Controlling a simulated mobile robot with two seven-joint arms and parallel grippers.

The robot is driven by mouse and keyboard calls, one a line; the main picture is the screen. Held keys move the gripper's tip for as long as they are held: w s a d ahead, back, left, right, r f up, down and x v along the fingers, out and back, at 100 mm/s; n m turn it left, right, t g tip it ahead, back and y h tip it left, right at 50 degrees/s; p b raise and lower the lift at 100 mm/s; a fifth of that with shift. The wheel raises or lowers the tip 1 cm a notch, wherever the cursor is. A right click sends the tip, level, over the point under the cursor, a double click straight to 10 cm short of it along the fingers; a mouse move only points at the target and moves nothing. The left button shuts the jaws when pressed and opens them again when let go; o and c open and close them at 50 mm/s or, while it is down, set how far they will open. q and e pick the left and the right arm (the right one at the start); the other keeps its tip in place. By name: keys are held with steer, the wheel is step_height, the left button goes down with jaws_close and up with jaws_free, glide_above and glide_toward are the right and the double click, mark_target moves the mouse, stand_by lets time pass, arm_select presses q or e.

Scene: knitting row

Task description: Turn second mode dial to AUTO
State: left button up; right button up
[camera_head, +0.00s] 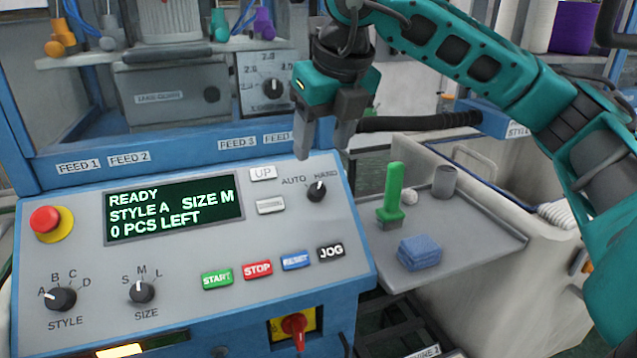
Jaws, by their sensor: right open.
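The mode dial (317,191) is a small black knob on the sloped grey control panel (190,250). AUTO is printed to its upper left and HAND to its upper right. Its pointer tilts up and right, toward HAND. My right gripper (324,148) has teal and grey parts and points down just above the dial in the picture. Its two fingers are apart with nothing between them, and they do not appear to touch the dial. My left gripper is out of view.
The panel display (174,210) reads READY, STYLE A, SIZE M, 0 PCS LEFT. A red stop button (45,219), STYLE dial (60,298) and SIZE dial (142,292) sit left. A tray (480,240) at right holds a green tool (392,195) and folded blue cloth (419,252).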

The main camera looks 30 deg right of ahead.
mark_target(319, 190)
steer(key=shift+m+h, duration=0.3)
steer(key=x, duration=0.4)
steer(key=d+x, duration=0.1)
steer(key=x, duration=0.7)
steer(key=shift+w+d, duration=0.2)
steer(key=shift+w, duration=0.05)
steer(key=shift+b, duration=0.3)
steer(key=c, duration=1)
